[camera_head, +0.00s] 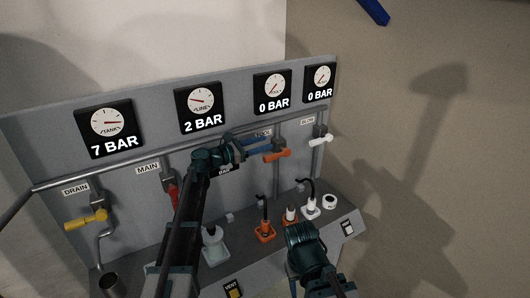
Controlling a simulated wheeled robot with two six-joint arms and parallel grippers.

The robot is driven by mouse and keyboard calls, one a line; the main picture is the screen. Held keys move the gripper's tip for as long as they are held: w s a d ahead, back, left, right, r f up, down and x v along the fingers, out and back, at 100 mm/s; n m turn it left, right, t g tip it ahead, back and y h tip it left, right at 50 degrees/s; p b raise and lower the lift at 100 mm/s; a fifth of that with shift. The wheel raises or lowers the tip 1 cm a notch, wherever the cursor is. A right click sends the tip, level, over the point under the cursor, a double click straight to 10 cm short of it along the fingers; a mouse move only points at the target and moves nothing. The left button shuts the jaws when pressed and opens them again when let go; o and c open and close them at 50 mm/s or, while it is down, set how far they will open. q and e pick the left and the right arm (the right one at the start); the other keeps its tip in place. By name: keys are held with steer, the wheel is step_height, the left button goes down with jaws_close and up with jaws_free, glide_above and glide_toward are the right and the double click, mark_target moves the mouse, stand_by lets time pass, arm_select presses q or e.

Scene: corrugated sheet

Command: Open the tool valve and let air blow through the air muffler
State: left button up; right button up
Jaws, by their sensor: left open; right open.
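The tool valve has an orange handle (277,155) on a pipe under the gauge panel, below a small label that appears to read TOOL. My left gripper (262,144) is open, its blue fingers reaching right to just beside the handle; I cannot tell whether they touch it. The two right-hand gauges (272,91) read 0 BAR.
The panel also has a yellow drain valve (86,220), a red main valve (173,194) and a white valve (320,141). The tank gauge (109,128) reads 7 BAR, the line gauge (201,107) 2 BAR. An orange-based hose fitting (264,232) and a white ring (329,202) crowd the bench.

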arm_select(q)
steer(key=b, duration=0.9)
glide_toward(278, 156)
steer(key=w+d+f, duration=0.2)
steer(key=w, duration=0.1)
steer(key=x, duration=0.3)
steer(key=r+p+x, duration=0.1)
steer(key=x, duration=0.2)
steer(key=shift+w+d+r, duration=0.1)
steer(key=shift+w+d, duration=0.25)
steer(key=shift+d, duration=0.25)
steer(key=shift+c, duration=0.2)
jaws_close()
